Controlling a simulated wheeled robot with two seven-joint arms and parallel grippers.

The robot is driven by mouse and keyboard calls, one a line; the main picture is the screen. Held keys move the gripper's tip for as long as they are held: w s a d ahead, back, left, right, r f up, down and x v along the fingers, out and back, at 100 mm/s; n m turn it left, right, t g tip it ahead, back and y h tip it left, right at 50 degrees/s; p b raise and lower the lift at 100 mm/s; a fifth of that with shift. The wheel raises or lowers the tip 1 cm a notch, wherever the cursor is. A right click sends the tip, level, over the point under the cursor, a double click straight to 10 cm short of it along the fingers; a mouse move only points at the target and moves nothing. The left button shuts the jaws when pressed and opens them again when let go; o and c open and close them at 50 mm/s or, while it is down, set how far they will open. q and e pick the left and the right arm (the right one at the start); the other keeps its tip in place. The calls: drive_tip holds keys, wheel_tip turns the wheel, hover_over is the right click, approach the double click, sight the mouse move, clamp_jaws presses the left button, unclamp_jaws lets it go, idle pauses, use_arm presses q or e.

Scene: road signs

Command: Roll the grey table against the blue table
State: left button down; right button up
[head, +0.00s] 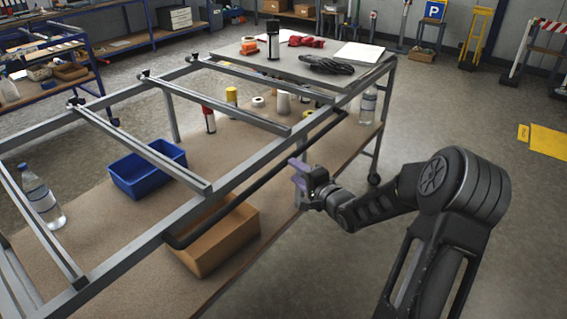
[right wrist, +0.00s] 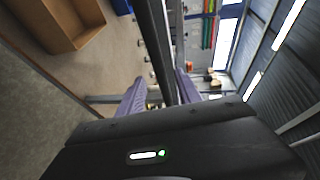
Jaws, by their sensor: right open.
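The grey table (head: 230,183) is a wheeled metal frame with a brown lower shelf, filling the left and middle of the head view. A black handle bar (head: 262,178) runs along its near side. My right gripper (head: 298,174) is at this side of the table, near the handle. In the right wrist view its purple fingers (right wrist: 158,95) are open, one on each side of the dark bar (right wrist: 157,45); I cannot tell if they touch it. A blue table (head: 93,72) stands at the far left, apart from the grey one. My left gripper is out of view.
The lower shelf carries a blue bin (head: 147,172), a cardboard box (head: 222,240), bottles and spools. Black cable (head: 326,65) and a red item lie on the table's far top. Floor is open at right; signs and a yellow trolley (head: 476,38) stand behind.

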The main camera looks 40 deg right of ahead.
sight(286, 165)
drive_tip(key=shift+w+d+f, duration=0.15)
drive_tip(key=shift+w+f, duration=0.1)
drive_tip(key=shift+w, duration=1)
drive_tip(key=shift+w+d+f, duration=0.1)
drive_tip(key=shift+w+f, duration=0.2)
drive_tip(key=shift+w, duration=1)
drive_tip(key=shift+w+d+f, duration=0.15)
drive_tip(key=shift+w+f, duration=0.1)
drive_tip(key=shift+w, duration=1)
clamp_jaws()
